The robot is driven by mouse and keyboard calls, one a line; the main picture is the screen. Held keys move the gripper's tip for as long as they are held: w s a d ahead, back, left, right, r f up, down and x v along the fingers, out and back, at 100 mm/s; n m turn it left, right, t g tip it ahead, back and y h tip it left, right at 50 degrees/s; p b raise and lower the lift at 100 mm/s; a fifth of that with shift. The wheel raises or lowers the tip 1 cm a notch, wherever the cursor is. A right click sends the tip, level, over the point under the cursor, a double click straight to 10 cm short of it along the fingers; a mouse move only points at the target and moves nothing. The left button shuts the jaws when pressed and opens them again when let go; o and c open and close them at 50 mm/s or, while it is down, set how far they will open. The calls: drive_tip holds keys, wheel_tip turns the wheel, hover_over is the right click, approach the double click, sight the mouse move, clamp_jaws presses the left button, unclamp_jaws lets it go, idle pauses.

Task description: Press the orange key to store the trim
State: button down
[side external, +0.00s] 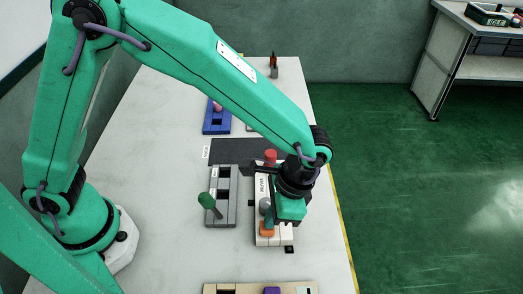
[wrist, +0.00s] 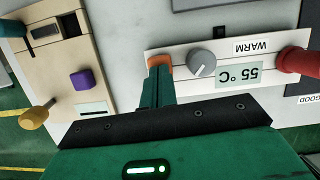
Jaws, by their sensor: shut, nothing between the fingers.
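The orange key (wrist: 159,61) is at one end of a white panel (wrist: 200,57). It also shows at the near end of that panel in the side view (side external: 266,229). My gripper (wrist: 157,72) is shut and empty, its teal fingertips at the orange key and covering part of it in the wrist view. I cannot tell whether they touch it.
A beige panel (wrist: 52,75) with a purple button (wrist: 82,79) and a yellow-handled lever (wrist: 35,117) lies beside the white one. A grey block with a green-handled lever (side external: 207,201) stands left of it in the side view. A blue unit (side external: 217,127) stands farther back.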

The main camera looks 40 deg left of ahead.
drive_tip(key=shift+f, duration=0.35)
idle(0.6)
drive_tip(key=shift+r, duration=3)
wheel_tip(320, 180, up, 8)
drive_tip(key=f, duration=0.1)
hover_over(283, 230)
drive_tip(key=a+r+n+t+h, duration=0.15)
drive_tip(key=a+r, duration=0.25)
drive_tip(key=a, duration=0.4)
drive_tip(key=a+r+n+t+h, duration=0.1)
drive_tip(key=a+r+n+t, duration=0.15)
drive_tip(key=a, duration=0.45)
drive_tip(key=s+a+n+t, duration=0.4)
drive_tip(key=s+a, duration=0.4)
drive_tip(key=a, duration=0.4)
drive_tip(key=shift+s+a+r, duration=0.15)
drive_tip(key=shift+r, duration=0.1)
